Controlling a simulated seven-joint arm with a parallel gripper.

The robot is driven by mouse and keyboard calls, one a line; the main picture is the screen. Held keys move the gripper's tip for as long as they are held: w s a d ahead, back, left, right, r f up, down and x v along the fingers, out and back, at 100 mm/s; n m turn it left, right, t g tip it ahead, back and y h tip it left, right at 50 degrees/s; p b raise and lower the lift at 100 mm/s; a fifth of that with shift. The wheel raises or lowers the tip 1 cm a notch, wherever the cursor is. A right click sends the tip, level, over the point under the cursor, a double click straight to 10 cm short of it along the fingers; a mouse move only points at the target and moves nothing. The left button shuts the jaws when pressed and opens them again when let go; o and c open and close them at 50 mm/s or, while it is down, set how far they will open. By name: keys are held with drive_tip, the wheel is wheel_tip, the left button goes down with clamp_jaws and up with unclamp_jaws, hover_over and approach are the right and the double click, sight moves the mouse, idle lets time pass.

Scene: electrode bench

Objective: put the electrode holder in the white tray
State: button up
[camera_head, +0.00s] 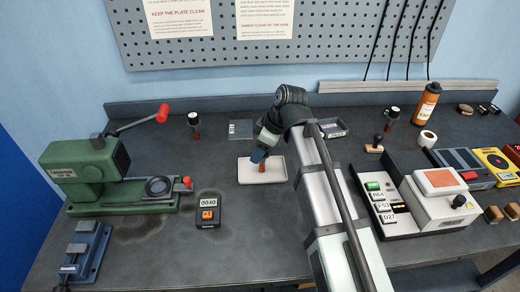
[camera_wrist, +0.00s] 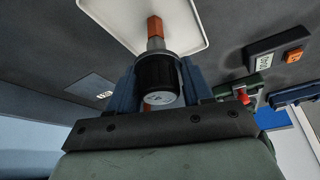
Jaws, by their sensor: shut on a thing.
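The white tray (camera_head: 246,177) lies on the dark bench near the middle in the head view. Its bare inside and raised rim also show at the top of the wrist view (camera_wrist: 188,27). My gripper (camera_head: 260,155) is over the tray, pointing down. In the wrist view its two blue fingers (camera_wrist: 160,85) are shut on the electrode holder (camera_wrist: 156,72), which has a black ribbed cap, a metal collar and an orange-brown end. That end (camera_head: 262,167) points down inside the tray's outline. I cannot tell whether it touches the tray floor. My fingers hide part of the holder in the head view.
Similar black-topped pieces stand left (camera_head: 194,121) and right (camera_head: 392,114) of the tray. A green press (camera_head: 85,170) and a small timer (camera_head: 208,210) are at left. Instruments (camera_head: 440,195) crowd the right.

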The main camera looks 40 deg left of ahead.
drive_tip(key=shift+f, duration=0.1)
drive_tip(key=o, duration=1.2)
drive_tip(key=shift+o, duration=0.2)
drive_tip(key=v, duration=1.2)
drive_tip(key=shift+w+d, duration=0.1)
